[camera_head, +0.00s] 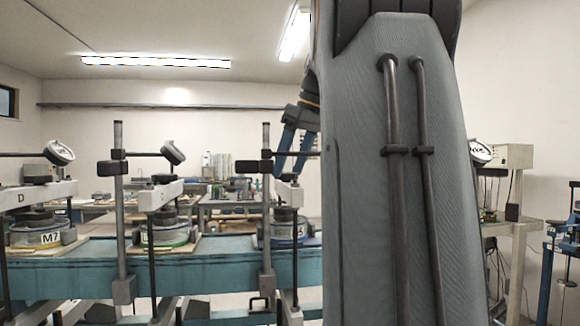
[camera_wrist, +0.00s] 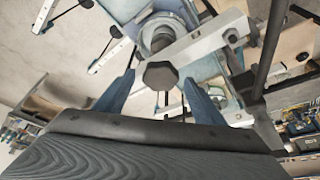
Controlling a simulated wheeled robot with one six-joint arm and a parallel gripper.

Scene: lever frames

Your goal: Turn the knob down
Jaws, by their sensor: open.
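The knob (camera_wrist: 160,75) is a dark, many-sided piece on a pale lever beam (camera_wrist: 205,42), ahead of my gripper in the wrist view. My gripper (camera_wrist: 159,79) is open, with one blue finger on each side of the knob in that view. No contact shows, and I cannot tell how far the fingertips are from it. In the head view my gripper (camera_head: 289,168) points down above the right lever frame, with a dark knob (camera_head: 288,177) just under the fingertips. My arm hides the right part of this frame.
Two similar lever frames with dial gauges (camera_head: 60,152) stand to the left on the blue-green bench (camera_head: 215,262). A dark upright post (camera_head: 266,205) stands close left of my gripper. A post also shows right of the fingers in the wrist view (camera_wrist: 268,50).

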